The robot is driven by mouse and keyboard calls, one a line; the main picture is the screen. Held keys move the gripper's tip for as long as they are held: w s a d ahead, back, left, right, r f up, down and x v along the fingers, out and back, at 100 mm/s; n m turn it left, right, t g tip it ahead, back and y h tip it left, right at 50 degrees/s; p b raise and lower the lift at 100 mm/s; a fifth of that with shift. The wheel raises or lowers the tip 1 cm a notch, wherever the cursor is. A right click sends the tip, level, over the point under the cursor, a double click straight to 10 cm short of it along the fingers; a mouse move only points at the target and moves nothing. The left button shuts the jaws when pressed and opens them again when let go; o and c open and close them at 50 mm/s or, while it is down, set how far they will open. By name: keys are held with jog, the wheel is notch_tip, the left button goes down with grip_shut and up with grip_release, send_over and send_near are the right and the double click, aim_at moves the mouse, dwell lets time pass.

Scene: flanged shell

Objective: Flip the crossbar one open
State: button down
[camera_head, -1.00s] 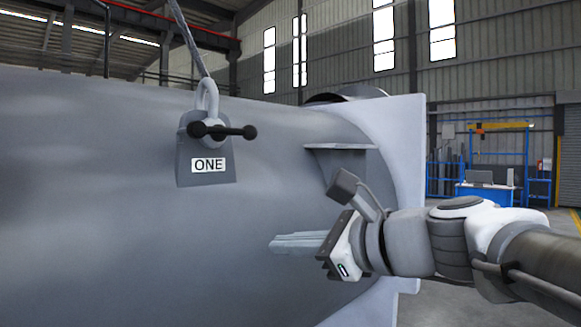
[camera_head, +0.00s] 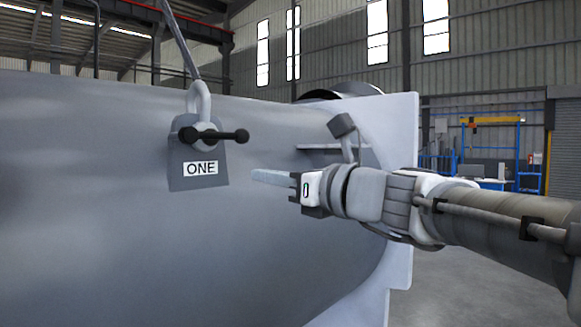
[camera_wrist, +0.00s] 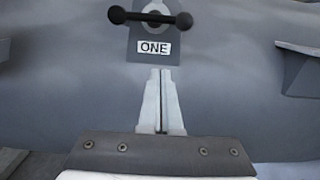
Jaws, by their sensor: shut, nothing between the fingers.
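The crossbar (camera_head: 228,136) is a black bar with round knobs at its ends. It lies about level across a grey plate labelled ONE (camera_head: 199,180) on the shell's side. A shackle and a taut rope rise from the plate. My gripper (camera_head: 255,174) is to the right of the plate in the head view, apart from it, with its fingers pointing left. In the wrist view my gripper (camera_wrist: 160,72) shows its fingers together and empty, just below the ONE label. The crossbar (camera_wrist: 182,20) is at the top of that view.
The large grey shell (camera_head: 90,230) fills the left, with a pale flange (camera_head: 402,150) at its right end. A small bracket (camera_head: 320,148) juts out behind my wrist. The space between my fingers and the plate is clear.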

aim_at(238, 131)
jog(key=w+a+r+p, duration=0.3)
jog(key=w+a+r, duration=0.1)
jog(key=w+a, duration=0.1)
jog(key=shift+w+a+r+p, duration=0.2)
jog(key=shift+a+p, duration=0.1)
jog(key=shift+a, duration=0.2)
jog(key=shift+w+d+r+n+b, duration=0.1)
jog(key=shift+r+n+b, duration=0.2)
jog(key=shift+r+n, duration=0.35)
jog(key=shift+r+n+b, duration=0.25)
jog(key=shift+r+n, duration=0.15)
jog(key=shift+n, duration=0.45)
jog(key=shift+r+n+b, duration=0.2)
jog(key=shift+r+n, duration=0.2)
jog(key=shift+n, duration=0.4)
jog(key=s+a+r+n+b, duration=0.1)
jog(key=s+a+r+n, duration=0.1)
jog(key=n, duration=0.5)
jog(key=s+a+r+n+g+b, duration=0.1)
jog(key=s+a+r+n+b, duration=0.1)
jog(key=r+n, duration=0.2)
jog(key=shift+s+r+n, duration=0.2)
jog(key=shift+r+n, duration=0.2)
jog(key=shift+n, duration=1.3)
